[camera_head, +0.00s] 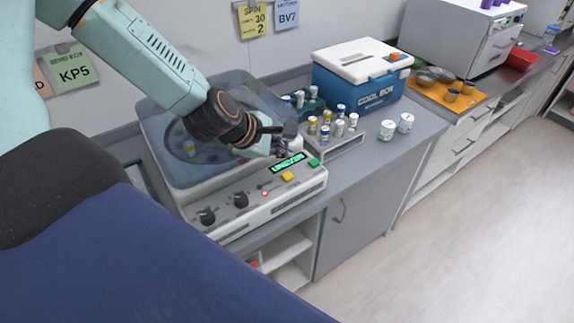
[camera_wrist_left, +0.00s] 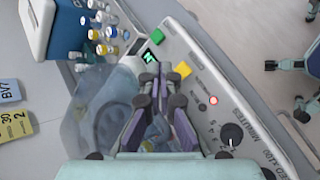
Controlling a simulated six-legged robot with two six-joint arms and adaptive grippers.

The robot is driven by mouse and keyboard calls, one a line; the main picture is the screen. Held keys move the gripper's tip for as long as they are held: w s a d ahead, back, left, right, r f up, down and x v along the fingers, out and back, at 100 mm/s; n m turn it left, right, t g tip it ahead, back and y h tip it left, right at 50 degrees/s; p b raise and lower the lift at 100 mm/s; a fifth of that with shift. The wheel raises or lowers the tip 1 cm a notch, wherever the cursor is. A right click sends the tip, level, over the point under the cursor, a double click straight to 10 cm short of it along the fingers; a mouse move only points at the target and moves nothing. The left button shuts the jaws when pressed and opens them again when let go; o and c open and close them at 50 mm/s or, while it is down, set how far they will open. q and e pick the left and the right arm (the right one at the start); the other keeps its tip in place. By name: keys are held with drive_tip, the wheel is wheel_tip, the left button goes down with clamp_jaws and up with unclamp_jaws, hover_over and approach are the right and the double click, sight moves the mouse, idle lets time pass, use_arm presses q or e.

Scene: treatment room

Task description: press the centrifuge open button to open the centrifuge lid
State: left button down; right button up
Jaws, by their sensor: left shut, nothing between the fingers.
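The centrifuge (camera_head: 228,215) stands on the counter, with its clear grey lid (camera_head: 165,125) down over the bowl. Its sloped front panel has a lit green display (camera_head: 288,162), a green button (camera_head: 313,162), a yellow button (camera_head: 287,177), a small red light and two black knobs. I cannot read which button is the open button. My left gripper (camera_head: 283,148) is shut and empty, just above the panel's back edge near the display. My right gripper is out of view.
A rack of capped vials (camera_head: 338,128) stands close to the right of the centrifuge. Two white jars (camera_head: 387,130) and a blue cool box (camera_head: 352,88) stand farther right. Some bare counter lies in front of the jars.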

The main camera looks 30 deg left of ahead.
use_arm(q)
drive_tip(key=shift+w+a+r+n+t, duration=0.25)
drive_tip(key=shift+w+r+n+t, duration=0.15)
drive_tip(key=shift+w+r+n, duration=0.55)
drive_tip(key=b, duration=0.6)
hover_over(285, 177)
wheel_tip(285, 177, down, 6)
drive_tip(key=shift+f, duration=0.1)
wheel_tip(285, 177, down, 2)
drive_tip(key=shift+a+f+b, duration=0.1)
drive_tip(key=shift+b, duration=0.95)
drive_tip(key=shift+w+f, duration=0.1)
drive_tip(key=shift+f, duration=0.15)
drive_tip(key=shift+r, duration=0.1)
